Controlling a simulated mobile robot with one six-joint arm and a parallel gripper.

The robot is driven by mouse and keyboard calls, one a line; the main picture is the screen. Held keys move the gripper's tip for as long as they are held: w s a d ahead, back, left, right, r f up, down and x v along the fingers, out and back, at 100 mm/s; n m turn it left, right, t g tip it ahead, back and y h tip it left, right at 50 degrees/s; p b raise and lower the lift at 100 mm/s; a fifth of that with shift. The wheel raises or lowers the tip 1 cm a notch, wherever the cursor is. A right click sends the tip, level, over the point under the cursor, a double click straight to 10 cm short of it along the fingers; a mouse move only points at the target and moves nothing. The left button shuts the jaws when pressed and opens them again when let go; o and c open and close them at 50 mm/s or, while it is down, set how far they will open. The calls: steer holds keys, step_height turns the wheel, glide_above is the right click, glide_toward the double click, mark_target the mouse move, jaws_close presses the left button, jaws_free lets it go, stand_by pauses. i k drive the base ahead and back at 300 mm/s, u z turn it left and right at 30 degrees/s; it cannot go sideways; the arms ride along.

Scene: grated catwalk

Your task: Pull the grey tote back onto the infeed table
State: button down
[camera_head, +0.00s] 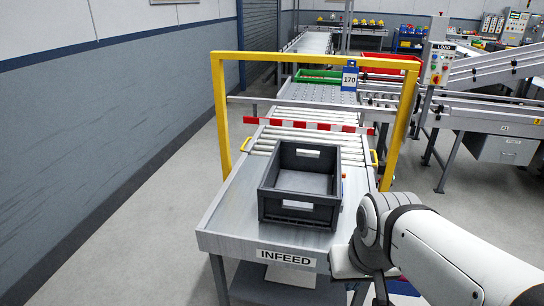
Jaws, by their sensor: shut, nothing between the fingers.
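The grey tote (300,211) is an open, dark grey box with handle slots in its near and far walls. It stands upright on the infeed table (230,221), on the smooth near part, close to the front edge with the INFEED label. Its inside looks empty. My white arm comes in from the lower right, and its wrist part is beside the table's front right corner, apart from the tote. My gripper's fingers do not show; the arm and the picture's lower edge hide that end.
A yellow frame (217,110) spans the table behind the tote, with a red-and-white bar (306,125) across the rollers (290,142). A green tray (319,76) and a red tray (388,64) are farther back. Conveyors stand at right. The floor at left is clear up to the wall.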

mark_target(301, 196)
steer(key=i, duration=1.15)
steer(key=z, duration=0.05)
